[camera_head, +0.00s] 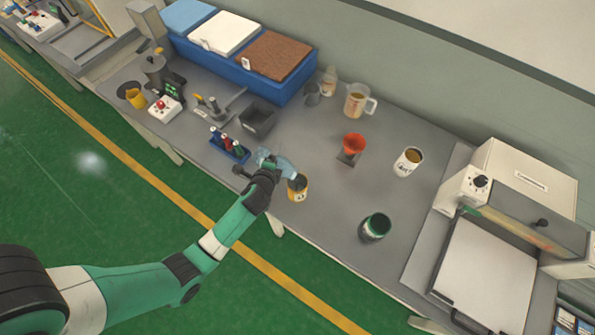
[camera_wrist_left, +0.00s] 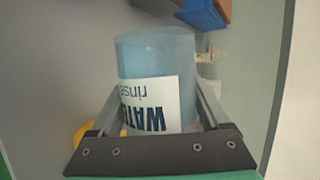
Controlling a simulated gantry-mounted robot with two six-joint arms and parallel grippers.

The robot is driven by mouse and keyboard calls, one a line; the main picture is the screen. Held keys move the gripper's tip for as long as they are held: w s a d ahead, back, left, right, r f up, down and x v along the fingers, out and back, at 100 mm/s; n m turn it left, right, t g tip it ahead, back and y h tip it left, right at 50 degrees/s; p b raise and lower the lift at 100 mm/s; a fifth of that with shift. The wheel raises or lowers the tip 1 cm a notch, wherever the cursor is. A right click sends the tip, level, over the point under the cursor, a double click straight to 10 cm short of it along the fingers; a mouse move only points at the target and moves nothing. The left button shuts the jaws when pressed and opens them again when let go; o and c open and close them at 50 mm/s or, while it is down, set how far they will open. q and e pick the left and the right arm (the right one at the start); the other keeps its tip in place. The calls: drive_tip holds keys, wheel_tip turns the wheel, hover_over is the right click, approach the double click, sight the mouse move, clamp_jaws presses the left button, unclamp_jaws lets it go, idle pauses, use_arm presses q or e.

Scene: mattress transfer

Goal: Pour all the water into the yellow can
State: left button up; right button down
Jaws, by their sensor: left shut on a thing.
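The yellow can (camera_head: 299,194) stands upright on the grey bench near its front edge, with a dark open top. My left gripper (camera_head: 268,167) is just left of and above the can. It is shut on a translucent blue water container (camera_head: 284,164), which appears tilted with one end over or beside the can's mouth. In the left wrist view, the water container (camera_wrist_left: 157,55) sits between the fingers with a white label reading WATER rinse. A yellow shape (camera_wrist_left: 84,134) shows partly behind the left finger. The water level and any stream cannot be made out. My right gripper is not in view.
A rack of small bottles (camera_head: 229,146) stands close left of the gripper.

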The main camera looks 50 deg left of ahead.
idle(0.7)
use_arm(q)
drive_tip(key=shift+d+r+m+y+b, duration=0.15)
drive_tip(key=shift+r+m+y+b, duration=0.3)
drive_tip(key=shift+r+m+y, duration=0.4)
idle(1.9)
